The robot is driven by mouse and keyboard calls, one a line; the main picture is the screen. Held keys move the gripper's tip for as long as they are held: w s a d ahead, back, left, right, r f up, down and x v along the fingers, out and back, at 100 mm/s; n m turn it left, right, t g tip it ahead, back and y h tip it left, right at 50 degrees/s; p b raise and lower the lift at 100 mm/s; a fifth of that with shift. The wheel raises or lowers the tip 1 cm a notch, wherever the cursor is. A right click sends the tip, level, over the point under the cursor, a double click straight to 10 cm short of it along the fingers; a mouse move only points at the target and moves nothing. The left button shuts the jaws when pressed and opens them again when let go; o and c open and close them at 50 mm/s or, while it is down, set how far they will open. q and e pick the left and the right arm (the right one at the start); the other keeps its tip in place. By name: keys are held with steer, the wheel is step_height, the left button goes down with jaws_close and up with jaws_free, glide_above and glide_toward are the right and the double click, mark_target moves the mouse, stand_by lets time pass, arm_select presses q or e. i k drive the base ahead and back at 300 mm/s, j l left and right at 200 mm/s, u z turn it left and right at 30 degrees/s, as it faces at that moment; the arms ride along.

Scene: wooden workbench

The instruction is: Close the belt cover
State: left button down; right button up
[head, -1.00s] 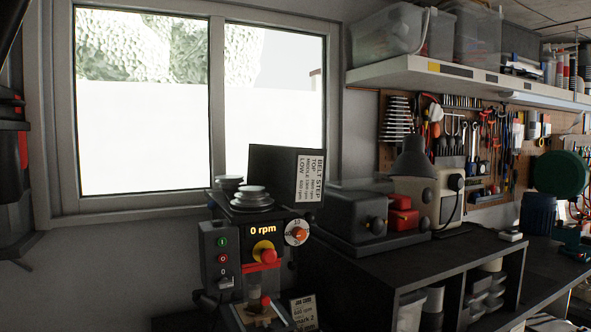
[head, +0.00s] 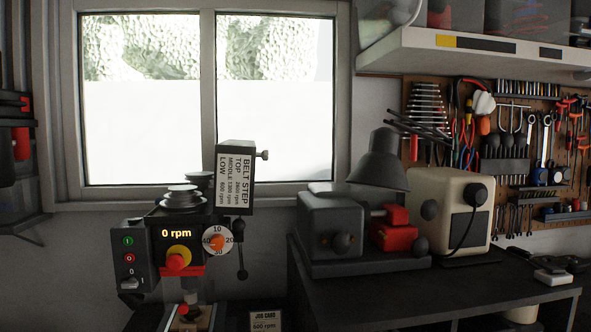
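The drill press (head: 180,250) stands at the lower left in the head view, its display reading 0 rpm. Its belt cover (head: 234,172) is a dark panel standing upright, open, at the right of the head; its label reads BELT STEP with speeds. A small knob (head: 263,155) sticks out at the cover's right edge. The stepped pulleys (head: 183,196) are exposed left of the cover. Neither of my grippers shows in the head view, so their state is hidden.
Right of the press, a dark bench (head: 430,285) carries a dark grey machine (head: 330,225), a red part (head: 395,232), a lamp (head: 380,160) and a cream machine (head: 450,205). A shelf (head: 480,50) overhangs at upper right. A window (head: 205,100) is behind the press.

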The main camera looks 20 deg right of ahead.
mark_target(235, 160)
steer(key=k+l, duration=0.1)
steer(key=l, duration=0.75)
steer(key=k+l, duration=0.15)
steer(key=l, duration=0.25)
